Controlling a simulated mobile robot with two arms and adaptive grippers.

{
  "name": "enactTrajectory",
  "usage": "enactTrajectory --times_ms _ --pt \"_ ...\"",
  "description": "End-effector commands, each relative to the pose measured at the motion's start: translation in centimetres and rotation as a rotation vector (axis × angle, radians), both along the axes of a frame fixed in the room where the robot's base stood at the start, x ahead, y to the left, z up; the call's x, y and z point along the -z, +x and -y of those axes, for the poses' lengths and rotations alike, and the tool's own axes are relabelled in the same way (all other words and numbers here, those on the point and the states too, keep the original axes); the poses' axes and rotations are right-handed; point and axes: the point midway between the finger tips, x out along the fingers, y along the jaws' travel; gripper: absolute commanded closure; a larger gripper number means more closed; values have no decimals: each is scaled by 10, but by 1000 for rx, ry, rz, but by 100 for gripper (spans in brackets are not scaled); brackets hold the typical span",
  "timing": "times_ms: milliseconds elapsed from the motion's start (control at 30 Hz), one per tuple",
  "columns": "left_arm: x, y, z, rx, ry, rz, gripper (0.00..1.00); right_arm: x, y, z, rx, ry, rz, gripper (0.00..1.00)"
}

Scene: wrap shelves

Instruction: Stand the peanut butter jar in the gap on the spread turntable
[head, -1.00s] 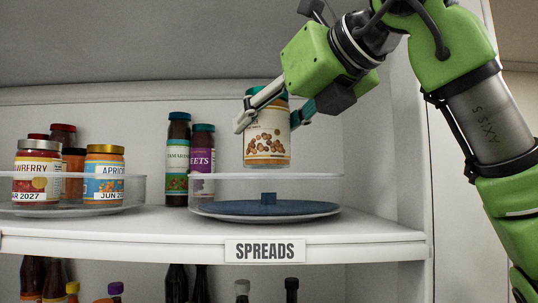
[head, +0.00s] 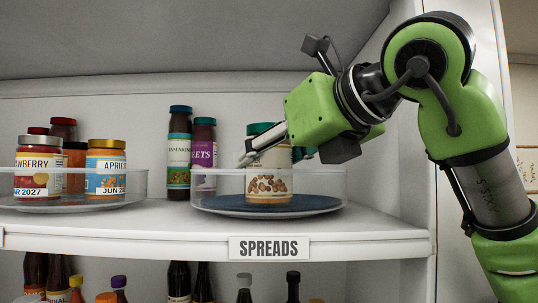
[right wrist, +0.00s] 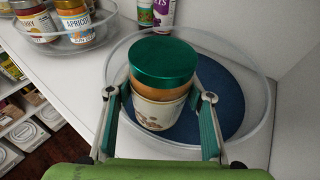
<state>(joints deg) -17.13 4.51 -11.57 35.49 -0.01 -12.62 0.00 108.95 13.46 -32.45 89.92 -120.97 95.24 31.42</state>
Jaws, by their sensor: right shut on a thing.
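The peanut butter jar (head: 268,186) has a green lid and a cream label with nuts on it. It is upright inside the clear-walled spread turntable (head: 325,188), low over its blue mat or touching it; I cannot tell which. My right gripper (head: 279,148) is shut on the jar from both sides. In the right wrist view the jar's lid (right wrist: 163,62) is between the two fingers (right wrist: 160,108), and the blue mat (right wrist: 228,92) is bare around it. The jar hides the middle of the mat. My left gripper is not in view.
A second clear turntable at the left holds a strawberry jar (head: 39,167), an apricot jar (head: 105,166) and others. Two tall bottles, tamarind (head: 179,152) and one with a purple label (head: 203,155), stand behind. The shelf's front edge carries a SPREADS sign (head: 269,248).

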Motion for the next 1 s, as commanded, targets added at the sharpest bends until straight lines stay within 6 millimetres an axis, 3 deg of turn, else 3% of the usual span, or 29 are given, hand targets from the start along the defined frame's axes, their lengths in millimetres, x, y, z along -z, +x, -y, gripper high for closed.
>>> enactTrajectory --times_ms 133,167,200,233,667,1000 --pt "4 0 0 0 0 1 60 2 0 0 0 3 4 97" --pt "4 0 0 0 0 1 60 4 0 0 1 0 0 50" --pt "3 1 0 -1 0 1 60 3 0 0 0 0 0 39" --pt "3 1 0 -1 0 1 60 3 0 0 0 0 0 36" --pt "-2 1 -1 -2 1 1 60 -2 -1 0 0 0 0 36" --pt "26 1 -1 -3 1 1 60 -19 -55 37 2 2 4 36"
